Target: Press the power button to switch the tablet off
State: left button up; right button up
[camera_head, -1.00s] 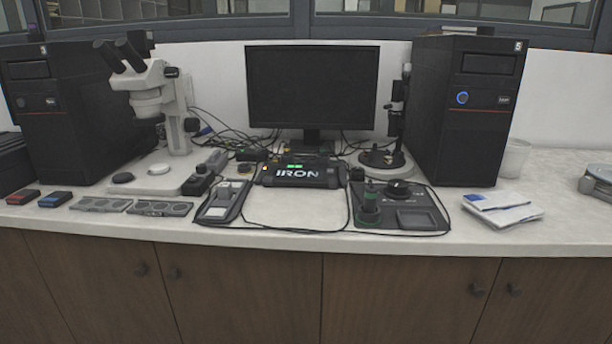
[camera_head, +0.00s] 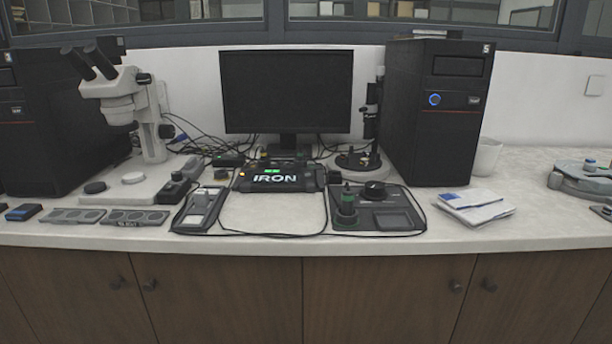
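I see nothing that I can clearly tell is a tablet or its power button. A dark monitor (camera_head: 286,90) stands at the back middle of the counter. A black computer tower (camera_head: 432,140) at its right has a blue-lit round button (camera_head: 435,99). Another black tower (camera_head: 45,130) stands at the left, partly behind the microscope. Neither of my grippers is in view.
On the white counter (camera_head: 540,236) stand a microscope (camera_head: 125,100), a black box marked IRON (camera_head: 275,178), a soldering station (camera_head: 385,215), folded papers (camera_head: 474,205), a white cup (camera_head: 487,157) and a grey device (camera_head: 585,178).

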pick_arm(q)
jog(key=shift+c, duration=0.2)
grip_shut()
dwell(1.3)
